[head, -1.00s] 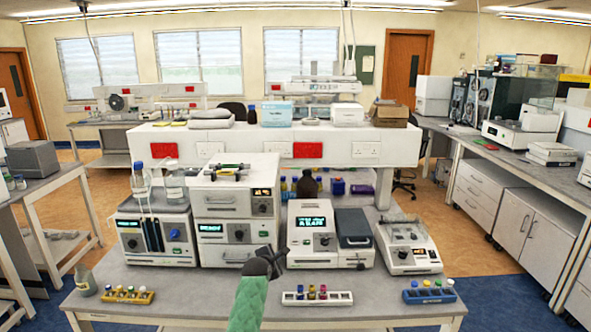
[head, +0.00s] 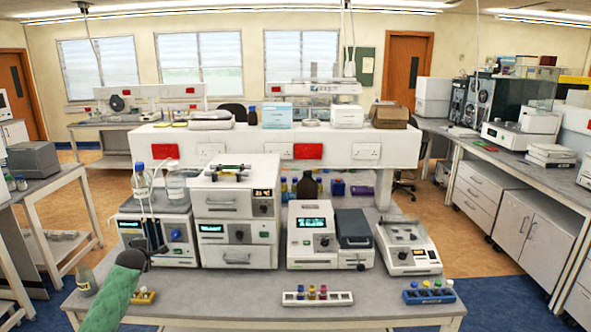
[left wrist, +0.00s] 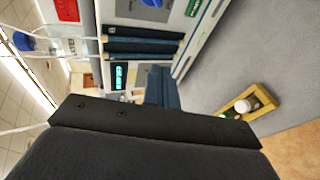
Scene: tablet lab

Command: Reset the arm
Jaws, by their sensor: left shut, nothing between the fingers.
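My left arm, in a green sleeve, comes in at the bottom left of the head view. Its dark left gripper (head: 143,257) is in front of the leftmost instrument (head: 183,255), above the front left of the bench (head: 225,290). The gripper is shut and empty. In the left wrist view, the dark gripper body crosses the lower part of the picture, and the fingertips (left wrist: 161,82) point toward the instrument front. My right gripper is not in view.
A yellow vial rack (head: 146,296) is partly hidden behind my left arm. A white rack (head: 318,300) and a blue rack (head: 430,296) stand along the front edge. Several instruments line the back of the bench. The bench front between the racks is clear.

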